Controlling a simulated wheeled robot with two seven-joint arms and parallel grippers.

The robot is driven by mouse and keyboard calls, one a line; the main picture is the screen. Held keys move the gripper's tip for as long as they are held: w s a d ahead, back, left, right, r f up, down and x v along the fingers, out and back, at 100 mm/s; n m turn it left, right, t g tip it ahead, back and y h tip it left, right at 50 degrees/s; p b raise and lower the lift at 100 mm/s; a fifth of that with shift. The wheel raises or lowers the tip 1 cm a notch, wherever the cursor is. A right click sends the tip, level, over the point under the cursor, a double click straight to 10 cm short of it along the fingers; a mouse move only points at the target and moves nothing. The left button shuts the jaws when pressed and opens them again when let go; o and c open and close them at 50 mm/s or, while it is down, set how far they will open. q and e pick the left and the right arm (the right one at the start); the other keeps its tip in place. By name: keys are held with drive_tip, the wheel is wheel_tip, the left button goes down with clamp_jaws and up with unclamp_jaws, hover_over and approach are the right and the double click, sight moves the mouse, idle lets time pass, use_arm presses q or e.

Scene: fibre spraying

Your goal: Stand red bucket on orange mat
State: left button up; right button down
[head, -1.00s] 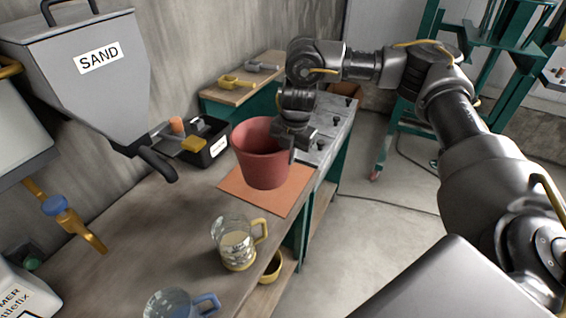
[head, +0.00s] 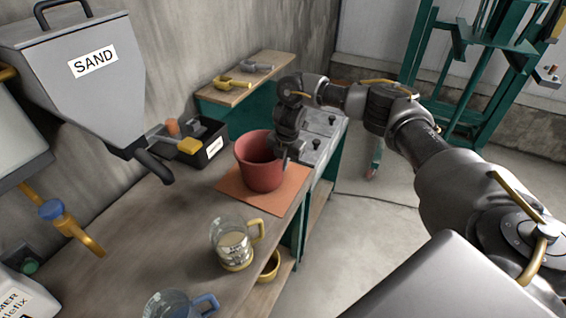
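The red bucket (head: 258,165) is upright over the orange mat (head: 236,192), its base against the mat as far as I can see. The mat lies on the wooden bench, and the bucket covers its middle and far part. My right gripper (head: 286,157) is at the bucket's right rim, with a finger against the wall. It appears shut on the rim; the bucket partly hides the fingers. My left gripper is out of view.
A glass jug with a yellow handle (head: 234,243) stands in front of the mat, and one with a blue handle (head: 178,304) stands nearer. A black bin (head: 205,150) with tools is behind left. The sand hopper (head: 85,75) overhangs the left side.

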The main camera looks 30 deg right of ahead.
drive_tip(key=shift+w+f, duration=0.1)
drive_tip(key=c, duration=1.6)
unclamp_jaws()
drive_tip(key=shift+f, duration=0.15)
drive_tip(key=shift+c, duration=0.2)
wheel_tip(320, 180, up, 12)
drive_tip(key=s, duration=0.1)
drive_tip(key=shift+s+d, duration=0.15)
drive_tip(key=shift+d, duration=0.15)
